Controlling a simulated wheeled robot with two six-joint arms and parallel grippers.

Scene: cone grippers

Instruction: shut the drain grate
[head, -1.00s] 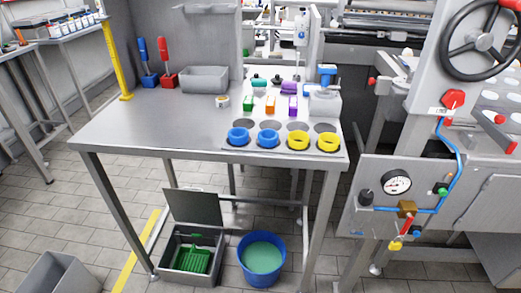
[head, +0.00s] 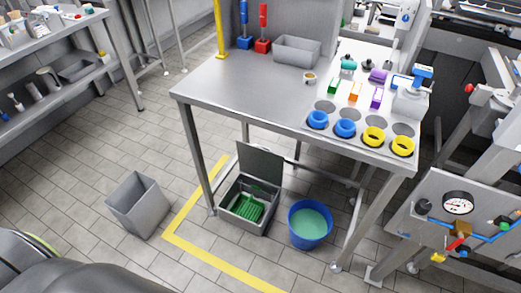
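The drain box (head: 229,214) is a grey floor box under the front left of the steel table. Its flat grey lid, the grate (head: 261,163), stands raised at the back edge, tilted up and open. Something green and ribbed (head: 246,206) lies inside the box. Neither of my grippers shows in the head view. A dark rounded shape at the bottom left may be part of my own body.
A blue bucket (head: 309,241) with green liquid stands right of the box. A grey bin (head: 138,215) stands to the left. The steel table (head: 225,88) overhangs the box, its front left leg (head: 196,160) close by. Tiled floor (head: 110,245) and a yellow line (head: 195,252) lie in front.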

